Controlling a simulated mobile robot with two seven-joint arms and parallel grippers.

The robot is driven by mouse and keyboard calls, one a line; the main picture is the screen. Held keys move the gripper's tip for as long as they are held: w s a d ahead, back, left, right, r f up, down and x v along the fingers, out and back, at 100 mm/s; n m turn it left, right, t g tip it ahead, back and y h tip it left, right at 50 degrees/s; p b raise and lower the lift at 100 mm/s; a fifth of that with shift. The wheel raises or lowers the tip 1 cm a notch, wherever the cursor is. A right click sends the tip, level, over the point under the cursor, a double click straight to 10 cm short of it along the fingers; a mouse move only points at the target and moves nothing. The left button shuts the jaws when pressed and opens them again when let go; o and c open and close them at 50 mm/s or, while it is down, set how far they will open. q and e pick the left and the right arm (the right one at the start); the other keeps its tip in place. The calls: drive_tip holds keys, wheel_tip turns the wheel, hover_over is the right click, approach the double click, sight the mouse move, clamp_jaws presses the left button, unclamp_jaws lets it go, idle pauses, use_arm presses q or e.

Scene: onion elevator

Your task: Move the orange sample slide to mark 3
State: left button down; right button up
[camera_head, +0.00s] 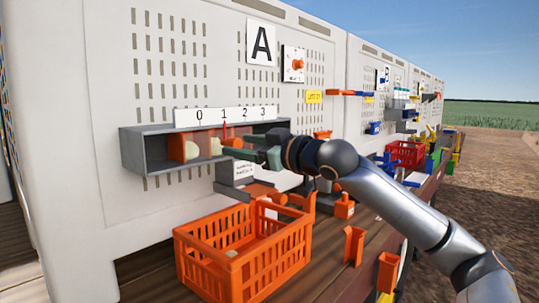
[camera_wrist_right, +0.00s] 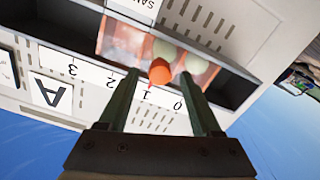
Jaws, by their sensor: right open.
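The orange sample slide (camera_head: 175,147) sits in a grey open-fronted trough (camera_head: 134,148) on the white wall panel. It looks partly translucent, with pale round pieces inside. Its red pointer (camera_head: 225,127) stands at about mark 1 on the white 0-to-3 scale (camera_head: 184,118). The slide's orange knob (camera_head: 232,142) sticks out towards my right gripper (camera_head: 250,150). In the right wrist view, the knob (camera_wrist_right: 160,73) shows between the open fingertips (camera_wrist_right: 161,77), with gaps on both sides. Whether it lies fully between them in depth I cannot tell. My left gripper is out of view.
An orange crate (camera_head: 205,248) stands below the trough on the wooden deck. Orange holders (camera_head: 354,245) stand right of it, under my right arm. A panel marked A (camera_head: 261,43) and a switch box with an orange knob (camera_head: 294,64) are above. More stations recede to the right.

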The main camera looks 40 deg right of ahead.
drive_tip(key=s+b, duration=0.4)
drive_tip(key=s, duration=0.5)
drive_tip(key=shift+s+d, duration=0.25)
drive_tip(key=shift+d, duration=0.15)
drive_tip(key=shift+s, duration=0.1)
